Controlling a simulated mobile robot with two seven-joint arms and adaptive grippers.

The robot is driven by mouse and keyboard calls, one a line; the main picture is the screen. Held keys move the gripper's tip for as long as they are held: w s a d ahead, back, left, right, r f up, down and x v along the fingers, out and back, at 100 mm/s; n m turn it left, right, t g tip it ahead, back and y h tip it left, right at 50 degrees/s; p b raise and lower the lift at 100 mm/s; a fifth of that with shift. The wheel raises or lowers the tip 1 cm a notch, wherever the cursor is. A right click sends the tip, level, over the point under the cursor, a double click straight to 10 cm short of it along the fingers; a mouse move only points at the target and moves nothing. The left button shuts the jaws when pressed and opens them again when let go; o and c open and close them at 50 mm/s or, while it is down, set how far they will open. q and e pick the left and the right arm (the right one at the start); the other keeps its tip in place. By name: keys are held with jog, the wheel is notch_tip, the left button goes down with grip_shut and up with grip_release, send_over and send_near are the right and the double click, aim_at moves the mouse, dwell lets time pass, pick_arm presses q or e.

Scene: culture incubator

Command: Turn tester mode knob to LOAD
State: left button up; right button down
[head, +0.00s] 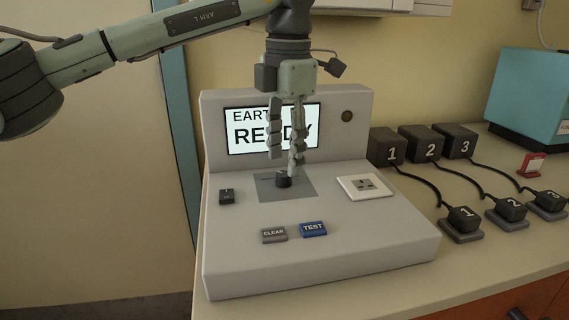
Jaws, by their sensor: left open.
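The tester (320,260) is a pale grey console on the counter, with a lit screen (245,145) that reads in part "EART" and "READY". The mode knob (283,180) is a small black knob on a darker grey plate (301,188) in the middle of its top. My left gripper (287,164) points straight down over the knob, its fingertips just above or beside it. The fingers are open; I cannot tell whether they touch the knob. The gripper hides part of the screen, and the plate's lettering is too small to read. My right gripper is not in view.
On the tester are a black switch (227,196), a grey CLEAR button (274,235), a blue TEST button (313,229) and a white socket (365,187). Numbered black blocks (387,146) with cables and plugs (462,219) stand at the right, before a teal box (530,97).

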aim_at(284, 173)
pick_arm(q)
jog(key=shift+w+f, duration=0.1)
jog(key=shift+f, duration=1.45)
jog(key=shift+c, duration=0.4)
grip_shut()
